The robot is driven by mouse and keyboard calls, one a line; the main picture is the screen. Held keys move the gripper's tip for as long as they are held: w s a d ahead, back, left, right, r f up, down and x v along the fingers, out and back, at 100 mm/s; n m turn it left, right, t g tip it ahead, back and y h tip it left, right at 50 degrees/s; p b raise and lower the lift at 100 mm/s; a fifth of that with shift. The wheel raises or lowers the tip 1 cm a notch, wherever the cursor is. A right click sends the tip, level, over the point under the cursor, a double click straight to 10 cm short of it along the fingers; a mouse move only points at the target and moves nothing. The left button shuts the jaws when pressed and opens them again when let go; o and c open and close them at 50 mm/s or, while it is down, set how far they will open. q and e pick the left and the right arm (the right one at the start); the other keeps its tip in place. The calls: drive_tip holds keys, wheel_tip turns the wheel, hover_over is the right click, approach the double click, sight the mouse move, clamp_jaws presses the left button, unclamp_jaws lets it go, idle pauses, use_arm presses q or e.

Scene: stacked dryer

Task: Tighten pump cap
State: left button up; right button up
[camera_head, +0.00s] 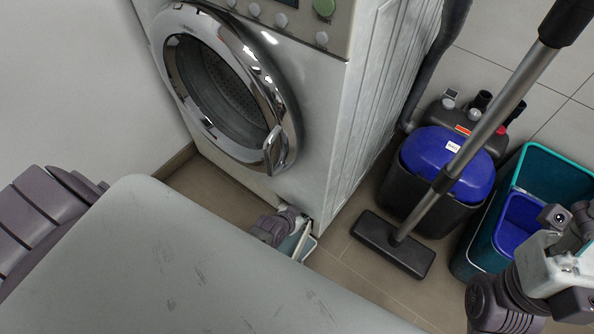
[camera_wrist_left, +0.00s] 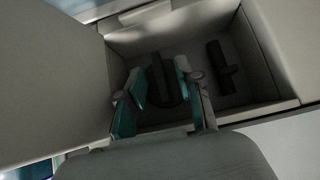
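The pump cap (camera_wrist_left: 165,96) is a dark round knob with a raised grip bar. It sits inside a recessed compartment (camera_wrist_left: 140,42) low on the machine, seen in the left wrist view. My left gripper (camera_wrist_left: 159,72) is open, with its teal-padded fingers on either side of the grip bar and visible gaps beside it. In the head view my left gripper (camera_head: 296,236) is at the machine's lower front corner, and the cap is hidden there. My right gripper (camera_head: 572,300) is at the lower right edge, partly cut off, away from the machine.
The white machine (camera_head: 328,130) has a shut round door (camera_head: 225,90). A blue-topped vacuum (camera_head: 445,160), its floor head (camera_head: 392,246) and a teal bucket (camera_head: 550,170) stand on the right.

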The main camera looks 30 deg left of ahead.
use_arm(q)
drive_tip(key=v, duration=1.2)
drive_tip(key=shift+a, duration=0.1)
